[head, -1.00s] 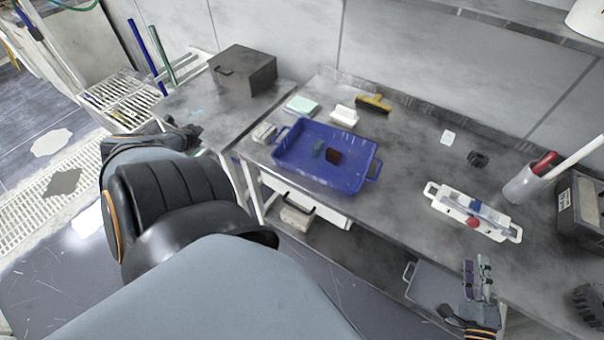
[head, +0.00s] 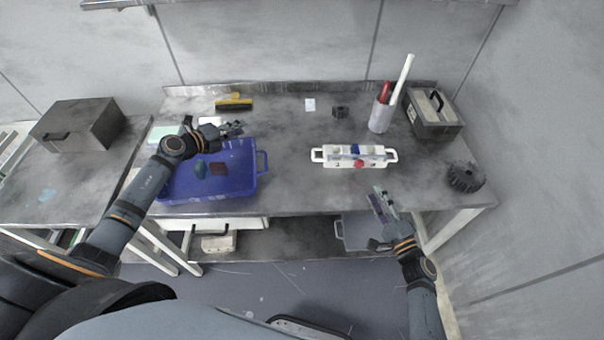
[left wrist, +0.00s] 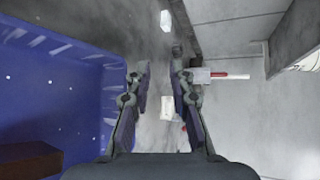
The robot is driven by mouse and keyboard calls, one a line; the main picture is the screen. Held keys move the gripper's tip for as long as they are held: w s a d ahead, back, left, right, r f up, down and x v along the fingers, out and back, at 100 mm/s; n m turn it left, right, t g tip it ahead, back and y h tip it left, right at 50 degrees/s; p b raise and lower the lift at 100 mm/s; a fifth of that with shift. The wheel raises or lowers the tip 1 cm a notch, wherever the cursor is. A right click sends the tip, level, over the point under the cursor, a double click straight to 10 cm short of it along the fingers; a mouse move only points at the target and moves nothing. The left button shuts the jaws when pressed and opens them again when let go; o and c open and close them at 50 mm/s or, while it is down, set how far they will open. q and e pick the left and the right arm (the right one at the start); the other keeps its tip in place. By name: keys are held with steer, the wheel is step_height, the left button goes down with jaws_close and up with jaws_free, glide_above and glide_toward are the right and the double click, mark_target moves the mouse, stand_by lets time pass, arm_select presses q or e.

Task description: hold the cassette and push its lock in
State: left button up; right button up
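A white cassette (head: 347,163) with a loop handle at each end lies on the grey bench, right of its middle. It has a blue part (head: 355,149) on top and a round red knob (head: 359,164) on its near side. My left gripper (head: 240,128) is above the far edge of the blue crate, left of the cassette and apart from it. In the left wrist view its fingers (left wrist: 160,95) are spread with nothing held. My right gripper (head: 382,200) is near the bench's front edge, nearer than the cassette, its fingers apart and empty.
The blue crate (head: 262,172) holds a green and a dark red block. A yellow-handled brush (head: 234,103) lies behind it. The bench between crate and cassette is clear.

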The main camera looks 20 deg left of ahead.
arm_select(q)
steer(key=w+d+r+g+h, duration=0.1)
steer(key=d+r, duration=0.2)
steer(key=d, duration=0.4)
steer(key=w+d+r, duration=0.1)
steer(key=d+r, duration=0.1)
steer(key=d, duration=0.5)
steer(key=t, duration=0.2)
glide_toward(329, 156)
steer(key=shift+n, duration=0.3)
steer(key=x, duration=0.8)
jaws_close()
